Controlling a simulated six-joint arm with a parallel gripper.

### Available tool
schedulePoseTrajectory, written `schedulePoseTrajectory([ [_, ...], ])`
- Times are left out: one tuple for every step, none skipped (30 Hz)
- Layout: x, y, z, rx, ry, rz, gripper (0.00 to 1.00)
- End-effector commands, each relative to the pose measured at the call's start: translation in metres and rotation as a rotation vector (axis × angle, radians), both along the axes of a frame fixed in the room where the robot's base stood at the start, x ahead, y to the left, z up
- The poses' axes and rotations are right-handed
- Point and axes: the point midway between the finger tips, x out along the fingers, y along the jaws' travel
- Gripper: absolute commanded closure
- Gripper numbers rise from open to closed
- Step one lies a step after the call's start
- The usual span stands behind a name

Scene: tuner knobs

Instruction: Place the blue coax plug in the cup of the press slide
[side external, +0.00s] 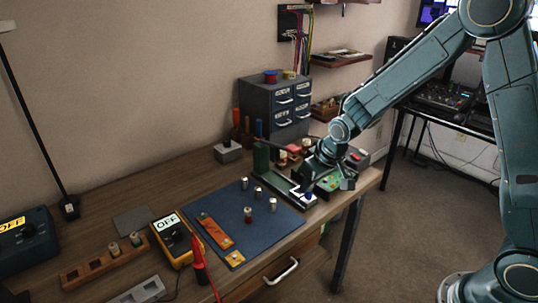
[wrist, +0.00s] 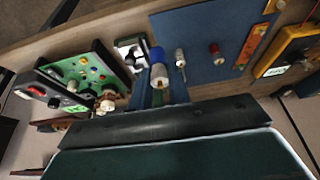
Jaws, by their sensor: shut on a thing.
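The blue coax plug (wrist: 158,56) has a blue end and a pale metal collar, and it shows in front of my gripper (wrist: 160,88) in the wrist view. My gripper is shut on it. In the side view my gripper (side external: 310,184) is low at the front right of the bench, beside the press. The press has a dark green upright (side external: 262,158) and a rail running toward the front. A white-and-dark block (side external: 308,201) sits at the rail's near end, just under my gripper. The cup is too small to make out, and I cannot tell whether the plug touches it.
A blue mat (side external: 222,213) left of my gripper holds several small metal plugs and a red one (side external: 248,214). A green circuit board (wrist: 85,70) lies close beside my gripper. A grey drawer cabinet (side external: 275,105) stands behind. The bench edge is near on the right.

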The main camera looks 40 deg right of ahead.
Motion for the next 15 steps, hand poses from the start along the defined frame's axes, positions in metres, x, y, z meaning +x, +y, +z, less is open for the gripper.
schedulePoseTrajectory([
  [-0.002,0.000,-0.003,0.000,0.003,0.001,1.00],
  [-0.003,0.000,-0.005,0.000,0.004,0.001,1.00],
  [-0.006,0.000,-0.008,0.000,0.003,0.001,1.00],
  [-0.008,0.000,-0.011,0.000,0.004,0.001,1.00],
  [-0.010,0.000,-0.015,0.000,0.006,0.001,1.00],
  [-0.014,0.000,-0.020,0.000,0.005,0.001,1.00],
  [-0.017,0.000,-0.024,0.000,0.007,0.001,1.00],
  [-0.020,0.000,-0.028,0.000,0.007,0.001,1.00],
  [-0.023,0.000,-0.032,0.000,0.006,0.001,1.00],
  [-0.027,0.000,-0.036,0.000,0.007,0.001,1.00],
  [-0.029,0.000,-0.039,0.000,0.005,0.001,1.00],
  [-0.033,0.000,-0.043,0.000,0.006,0.001,1.00],
  [-0.035,0.000,-0.045,-0.001,0.005,0.002,1.00],
  [-0.037,0.000,-0.047,-0.001,0.005,0.002,1.00],
  [-0.039,0.000,-0.050,-0.001,0.003,0.002,1.00],
])
